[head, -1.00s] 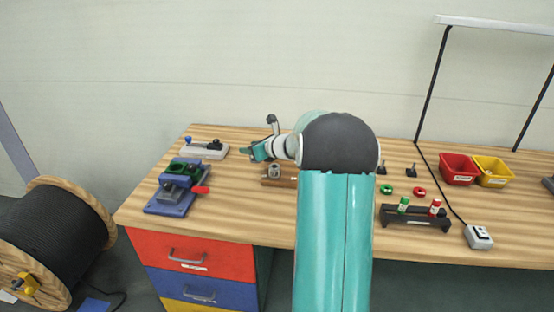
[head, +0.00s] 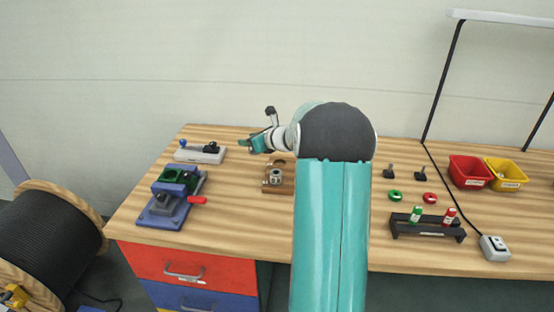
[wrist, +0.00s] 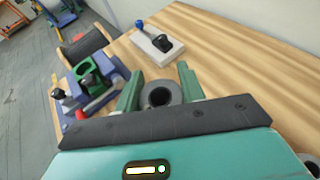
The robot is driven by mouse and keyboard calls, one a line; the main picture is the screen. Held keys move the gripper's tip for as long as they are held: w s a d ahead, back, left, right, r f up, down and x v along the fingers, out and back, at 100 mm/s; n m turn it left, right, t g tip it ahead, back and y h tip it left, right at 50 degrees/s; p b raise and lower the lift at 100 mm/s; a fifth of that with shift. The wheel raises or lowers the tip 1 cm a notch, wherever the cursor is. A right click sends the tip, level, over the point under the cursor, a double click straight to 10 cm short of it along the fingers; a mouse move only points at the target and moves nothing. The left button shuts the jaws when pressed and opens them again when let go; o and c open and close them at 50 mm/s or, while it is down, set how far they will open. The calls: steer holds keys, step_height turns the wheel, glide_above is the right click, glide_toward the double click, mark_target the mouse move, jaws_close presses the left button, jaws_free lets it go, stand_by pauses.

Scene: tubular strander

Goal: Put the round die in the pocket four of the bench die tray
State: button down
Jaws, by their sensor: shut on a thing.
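The round die (wrist: 158,95) is a dark grey ring with a hole in its middle. It sits between the two green fingers of my gripper (wrist: 160,88) in the wrist view, and my gripper is shut on it. In the head view my gripper (head: 250,143) is above the back left of the bench, and the die in it cannot be made out. The brown wooden die tray (head: 286,187) lies to the right of and nearer than my gripper. A grey metal piece sits in it, and an empty round pocket shows behind. My arm hides its right part; pocket numbers are unreadable.
A blue vise-like fixture (head: 160,208) with a red handle stands left of the tray. A grey block with a blue-knobbed lever (head: 200,155) is at the back left. A black rack (head: 427,229) and red and yellow bins (head: 470,172) are at the right.

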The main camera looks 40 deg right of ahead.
steer(key=d+f, duration=0.2)
steer(key=d, duration=0.2)
steer(key=d+f, duration=0.3)
steer(key=d, duration=0.1)
steer(key=d+f, duration=0.3)
steer(key=d, duration=0.1)
steer(key=shift+w+f, duration=0.25)
steer(key=shift+w, duration=0.15)
steer(key=shift+d+f, duration=0.1)
steer(key=shift+f, duration=0.15)
steer(key=shift+w+d+f, duration=0.1)
steer(key=shift+d+f, duration=0.05)
steer(key=shift+f, duration=1.45)
steer(key=shift+f, duration=0.1)
steer(key=c, duration=0.9)
jaws_free()
steer(key=shift+f, duration=0.15)
steer(key=shift+o, duration=0.2)
